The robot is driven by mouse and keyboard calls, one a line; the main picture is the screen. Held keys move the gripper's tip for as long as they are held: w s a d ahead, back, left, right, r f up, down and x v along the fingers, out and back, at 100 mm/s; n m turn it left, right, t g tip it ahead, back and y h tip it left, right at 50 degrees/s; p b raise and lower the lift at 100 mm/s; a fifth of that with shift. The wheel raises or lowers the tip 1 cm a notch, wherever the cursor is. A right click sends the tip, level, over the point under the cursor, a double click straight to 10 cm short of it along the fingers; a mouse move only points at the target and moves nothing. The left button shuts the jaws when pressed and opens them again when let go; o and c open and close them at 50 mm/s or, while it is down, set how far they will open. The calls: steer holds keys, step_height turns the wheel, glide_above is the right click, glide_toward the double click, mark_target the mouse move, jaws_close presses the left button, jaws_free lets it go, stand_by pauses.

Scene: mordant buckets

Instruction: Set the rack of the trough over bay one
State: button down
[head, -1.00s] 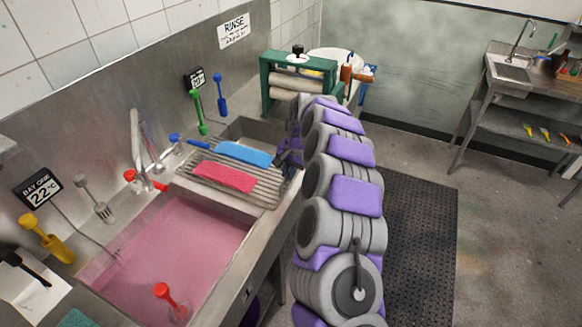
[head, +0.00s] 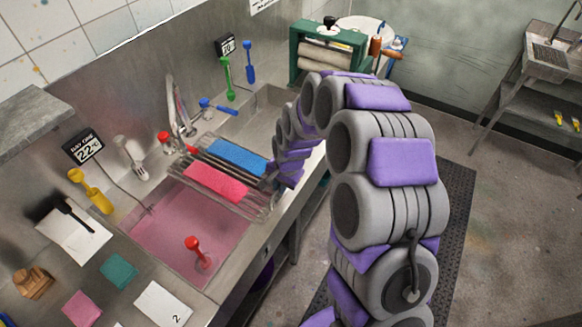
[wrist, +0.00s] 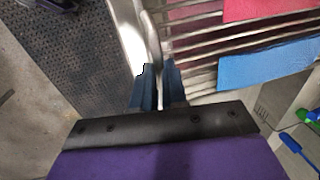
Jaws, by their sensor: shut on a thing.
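The wire rack (head: 240,207) carries a pink pad (head: 215,182) and a blue pad (head: 238,157), lying side by side. It lies across the trough, with its near-left part over the edge of bay one's pink bath (head: 165,225). My gripper (head: 268,180) is at the rack's right end, partly hidden by my arm. In the wrist view my gripper (wrist: 159,70) is shut on the rack's end rail, and the rack's bars (wrist: 195,45) run off to the right. I cannot tell whether the rack rests on the rim or hangs just above it.
A tap (head: 178,105) and red knobs rise behind the rack. A green roller press (head: 328,52) stands at the far end.

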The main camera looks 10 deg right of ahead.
steer(key=s+a, duration=0.1)
steer(key=s, duration=0.1)
steer(key=s+a, duration=0.2)
steer(key=s+a+p, duration=0.1)
steer(key=s, duration=0.1)
steer(key=shift+a, duration=0.15)
steer(key=c, duration=1.2)
jaws_free()
steer(key=shift+s+a, duration=0.1)
steer(key=shift+a, duration=0.15)
steer(key=shift+o, duration=0.2)
steer(key=shift+d+r, duration=0.2)
steer(key=shift+r, duration=0.15)
step_height(320, 180, up, 16)
steer(key=s+d+p, duration=0.1)
steer(key=d+p, duration=0.1)
steer(key=shift+s, duration=0.35)
steer(key=shift+d+r, duration=0.1)
steer(key=s+d+r+n+g+h+b, duration=0.1)
steer(key=s+d+n, duration=0.2)
steer(key=s+d, duration=0.4)
steer(key=s+d+r+n+g+b, duration=0.2)
steer(key=s+d+n, duration=0.2)
steer(key=s, duration=1.6)
steer(key=d, duration=0.2)
steer(key=shift+s+d+r+h, duration=0.25)
steer(key=shift+d+r+h, duration=0.05)
steer(key=shift+d+h, duration=0.1)
